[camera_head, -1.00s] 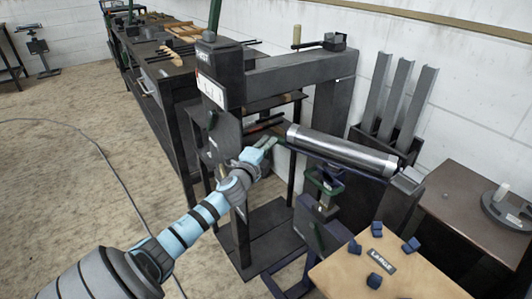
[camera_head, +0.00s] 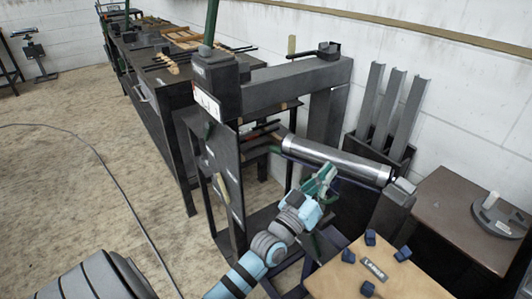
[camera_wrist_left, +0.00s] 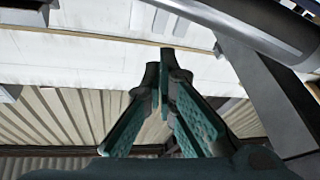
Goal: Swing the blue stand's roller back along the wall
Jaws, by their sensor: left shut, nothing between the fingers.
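The roller also shows at the top right of the left wrist view (camera_wrist_left: 245,22). My left gripper (camera_head: 328,172), with teal fingers, is just in front of and below the roller, near its middle. It hides part of the stand. In the left wrist view the fingers (camera_wrist_left: 165,75) are shut with nothing between them. I cannot tell whether they touch the roller. My right gripper is not in view.
A dark upright frame with a crossbeam (camera_head: 295,82) stands left of and behind the roller. A wooden-topped table (camera_head: 335,277) with several blue blocks is at front right. A rack of grey channels (camera_head: 380,110) stands by the wall. Floor at left is open.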

